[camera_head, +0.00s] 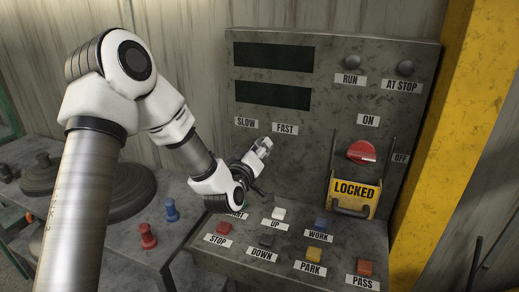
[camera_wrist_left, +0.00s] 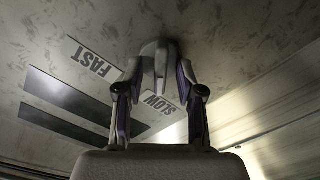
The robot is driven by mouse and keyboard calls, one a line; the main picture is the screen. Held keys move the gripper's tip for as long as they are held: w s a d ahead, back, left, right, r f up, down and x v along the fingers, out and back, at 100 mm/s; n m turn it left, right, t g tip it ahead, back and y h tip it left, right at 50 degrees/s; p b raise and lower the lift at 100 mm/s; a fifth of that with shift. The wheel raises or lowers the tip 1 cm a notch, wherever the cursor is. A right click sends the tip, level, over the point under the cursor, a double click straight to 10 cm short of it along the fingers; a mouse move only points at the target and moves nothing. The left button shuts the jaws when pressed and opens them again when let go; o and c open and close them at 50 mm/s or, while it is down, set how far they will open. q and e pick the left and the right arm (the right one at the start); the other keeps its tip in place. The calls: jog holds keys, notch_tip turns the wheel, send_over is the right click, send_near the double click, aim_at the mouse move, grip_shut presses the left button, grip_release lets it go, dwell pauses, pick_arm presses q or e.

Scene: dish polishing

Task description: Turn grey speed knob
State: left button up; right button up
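The grey speed knob (camera_wrist_left: 160,52) shows in the left wrist view on the panel, beside the SLOW and FAST labels, which appear upside down there. My left gripper (camera_wrist_left: 160,66) has its two fingers leaning inward, one on each side of the knob, with their tips against it. In the head view my left gripper (camera_head: 262,146) reaches the panel just below the SLOW label (camera_head: 245,122) and the FAST label (camera_head: 285,129), and it mostly hides the knob. My right gripper is not in view.
The control panel (camera_head: 330,115) has a red switch (camera_head: 361,152) above a yellow LOCKED plate (camera_head: 353,194). Several coloured buttons sit on the sloped desk below the gripper. A yellow post (camera_head: 440,130) stands at right. A table (camera_head: 175,245) with red and blue pegs is at left.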

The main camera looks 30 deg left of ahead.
pick_arm(q)
jog(key=v, duration=0.7)
jog(key=shift+s, duration=0.25)
